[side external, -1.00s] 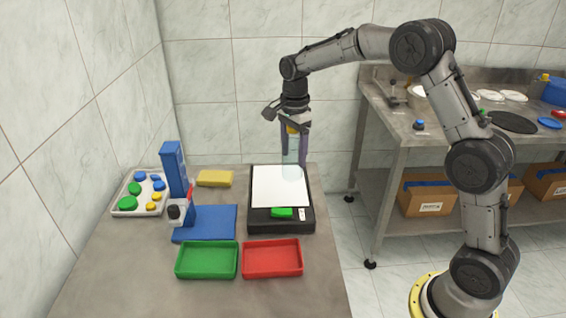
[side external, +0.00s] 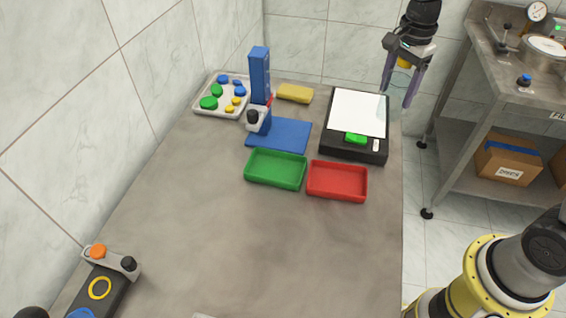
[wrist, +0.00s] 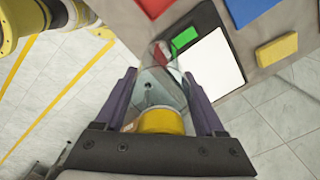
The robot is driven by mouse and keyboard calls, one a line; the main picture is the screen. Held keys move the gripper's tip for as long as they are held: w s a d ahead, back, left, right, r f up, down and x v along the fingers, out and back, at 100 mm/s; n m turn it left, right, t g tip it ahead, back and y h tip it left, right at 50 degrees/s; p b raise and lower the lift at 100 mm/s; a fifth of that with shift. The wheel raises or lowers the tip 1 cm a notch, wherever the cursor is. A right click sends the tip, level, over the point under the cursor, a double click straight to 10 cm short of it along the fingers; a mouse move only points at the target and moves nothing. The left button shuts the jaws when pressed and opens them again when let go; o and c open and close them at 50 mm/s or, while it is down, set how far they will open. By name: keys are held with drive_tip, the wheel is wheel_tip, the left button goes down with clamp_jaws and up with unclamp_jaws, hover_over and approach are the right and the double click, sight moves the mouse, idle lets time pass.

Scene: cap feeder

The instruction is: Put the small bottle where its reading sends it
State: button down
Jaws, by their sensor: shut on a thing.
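The small bottle (side external: 396,86) is clear and see-through with a yellow cap (wrist: 160,121). My gripper (side external: 398,94) is shut on it, cap end toward the palm, and holds it up by the right back edge of the scale. In the wrist view, my gripper (wrist: 158,76) has one finger on each side of the bottle. The black scale (side external: 340,148) has a white plate (side external: 358,112) with nothing on it and a lit green display (side external: 356,138); no digits are legible. A green tray (side external: 275,169) and a red tray (side external: 337,181) stand empty in front.
A blue stand (side external: 259,75) with a blue base plate (side external: 285,134) is left of the scale. A yellow block (side external: 295,93) and a white tray of coloured caps (side external: 217,110) lie behind. An orange-button box (side external: 98,252) is at front left. The table's middle front is clear.

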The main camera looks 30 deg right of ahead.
drive_tip(key=s+a+f+n, duration=0.1)
drive_tip(key=a+f+n, duration=0.15)
drive_tip(key=a, duration=0.65)
drive_tip(key=a+f+n, duration=0.1)
drive_tip(key=a+n, duration=0.3)
drive_tip(key=a, duration=0.6)
drive_tip(key=shift+w+a+f, duration=0.85)
drive_tip(key=shift+w+f, duration=1.25)
drive_tip(key=shift+f, duration=0.05)
drive_tip(key=shift+w+a+f, duration=0.85)
drive_tip(key=shift+w+f, duration=1.2)
drive_tip(key=shift+f, duration=0.05)
drive_tip(key=shift+w+a+f, duration=0.85)
drive_tip(key=shift+w+f, duration=1.25)
drive_tip(key=shift+f, duration=0.05)
drive_tip(key=shift+f, duration=0.1)
unclamp_jaws()
drive_tip(key=shift+f, duration=0.1)
